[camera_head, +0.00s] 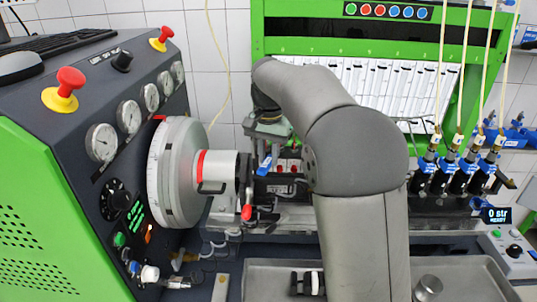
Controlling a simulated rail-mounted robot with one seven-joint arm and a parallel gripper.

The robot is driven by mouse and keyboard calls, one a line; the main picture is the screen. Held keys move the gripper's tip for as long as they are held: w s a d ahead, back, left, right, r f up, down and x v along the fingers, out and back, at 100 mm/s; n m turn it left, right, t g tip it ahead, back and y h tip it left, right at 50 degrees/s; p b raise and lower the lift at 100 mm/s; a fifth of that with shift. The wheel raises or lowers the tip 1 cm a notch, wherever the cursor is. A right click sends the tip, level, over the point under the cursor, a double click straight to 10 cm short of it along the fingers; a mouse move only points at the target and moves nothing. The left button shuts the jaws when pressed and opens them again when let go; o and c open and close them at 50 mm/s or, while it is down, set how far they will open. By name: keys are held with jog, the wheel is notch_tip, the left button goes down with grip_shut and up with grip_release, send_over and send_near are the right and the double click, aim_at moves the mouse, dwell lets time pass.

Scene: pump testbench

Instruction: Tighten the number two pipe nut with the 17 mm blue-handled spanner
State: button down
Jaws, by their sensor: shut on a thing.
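My gripper (268,140) is in the middle of the view, past the bend of my grey arm, above the pump area. It is shut on the spanner (264,164), of which a short blue piece shows just below the fingers. The rest of the spanner is hidden or too small to make out. A black pump body (280,188) with small red parts on top lies below and slightly right of the gripper. I cannot pick out the number two pipe nut, nor tell whether the spanner touches any nut.
The large silver graduated wheel (180,172) and its coupling stand close left of the gripper. Right of my arm, several black injectors with blue tops (456,172) hang on yellowish pipes. A metal tray (470,278) lies in front. A small display (496,215) reads "0 str READY".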

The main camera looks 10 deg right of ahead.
jog(key=shift+s+a+b, duration=0.4)
jog(key=shift+s, duration=0.4)
jog(key=shift+s+a+b, duration=0.35)
jog(key=shift+s+a, duration=0.1)
jog(key=shift+s, duration=0.35)
jog(key=shift+s+a+b, duration=0.4)
jog(key=shift+s, duration=0.4)
jog(key=shift+r, duration=0.1)
jog(key=s+r, duration=0.1)
jog(key=a+r+p, duration=0.1)
jog(key=r, duration=0.1)
jog(key=s+r+p, duration=0.1)
jog(key=r, duration=0.1)
jog(key=shift+s+a, duration=0.25)
jog(key=shift+s, duration=0.05)
jog(key=shift+f, duration=0.1)
